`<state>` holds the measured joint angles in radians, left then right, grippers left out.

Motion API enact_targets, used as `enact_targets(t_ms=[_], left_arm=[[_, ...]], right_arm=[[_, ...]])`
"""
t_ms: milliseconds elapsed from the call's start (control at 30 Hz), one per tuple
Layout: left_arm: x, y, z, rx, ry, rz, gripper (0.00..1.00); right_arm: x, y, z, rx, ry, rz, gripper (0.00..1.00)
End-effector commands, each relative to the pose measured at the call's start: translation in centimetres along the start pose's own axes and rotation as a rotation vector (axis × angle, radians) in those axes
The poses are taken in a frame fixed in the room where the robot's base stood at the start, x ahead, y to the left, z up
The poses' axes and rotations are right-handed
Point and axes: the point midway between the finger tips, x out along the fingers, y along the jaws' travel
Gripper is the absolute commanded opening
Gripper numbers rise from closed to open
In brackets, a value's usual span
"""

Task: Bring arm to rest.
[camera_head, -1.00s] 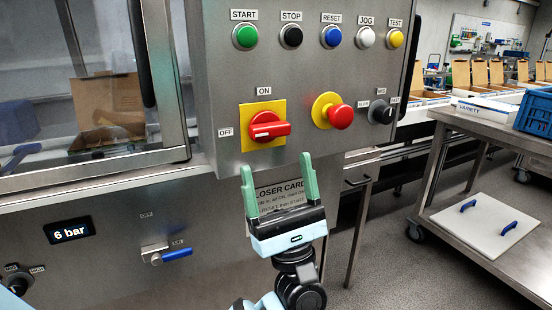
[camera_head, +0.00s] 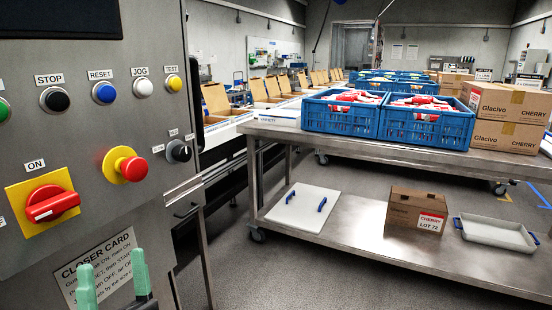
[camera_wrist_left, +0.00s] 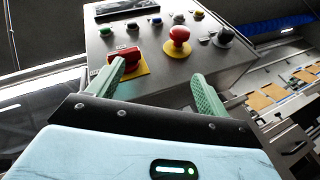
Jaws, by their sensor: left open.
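My left gripper (camera_head: 112,289) shows at the bottom left of the head view, with its green fingers apart and nothing between them. It is in front of the closer card (camera_head: 97,262) on the steel control panel (camera_head: 60,128). In the left wrist view, its two green fingers (camera_wrist_left: 158,88) are spread below the panel's knobs. The red rotary switch (camera_head: 52,204) on its yellow plate is at the left of the panel, below the ON label. The red mushroom button (camera_head: 131,167) is to its right. The fingertips look apart from both. My right gripper is not in view.
A steel trolley (camera_head: 340,141) stands to the right, with blue crates (camera_head: 343,116) and Cherry cartons (camera_head: 503,103) on top. Its lower shelf holds a white board (camera_head: 303,208), a small carton (camera_head: 413,213) and a tray (camera_head: 494,233). Grey floor (camera_head: 245,281) is clear between panel and trolley.

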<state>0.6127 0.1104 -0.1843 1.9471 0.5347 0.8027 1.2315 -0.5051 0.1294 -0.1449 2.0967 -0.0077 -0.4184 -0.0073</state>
Motion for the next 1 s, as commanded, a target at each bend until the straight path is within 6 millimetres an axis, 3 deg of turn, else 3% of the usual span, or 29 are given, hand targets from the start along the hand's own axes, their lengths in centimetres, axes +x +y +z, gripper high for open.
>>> enact_targets(t_ms=[33, 267, 467, 667, 800, 1000], left_arm=[[-0.8, -0.3, 0.5, 0.084, -0.029, -0.096, 0.78], [-8.9, -2.6, 1.7, 0.478, -0.245, -0.522, 0.78], [-17.3, -1.5, 2.1, 0.774, -0.530, -0.848, 0.78], [-25.4, 3.1, 2.1, 1.010, -0.898, -1.110, 0.78], [-30.1, 7.8, 1.8, 1.130, -1.187, -1.236, 0.78], [-34.5, 13.5, 1.3, 1.216, -1.513, -1.322, 0.78]], right_arm=[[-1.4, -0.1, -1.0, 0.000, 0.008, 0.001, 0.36], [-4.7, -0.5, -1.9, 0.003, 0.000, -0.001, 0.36], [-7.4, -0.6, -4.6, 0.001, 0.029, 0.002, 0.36], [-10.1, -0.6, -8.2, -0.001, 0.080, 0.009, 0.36], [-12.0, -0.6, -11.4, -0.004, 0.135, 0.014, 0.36], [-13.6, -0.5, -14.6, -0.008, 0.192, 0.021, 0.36]])
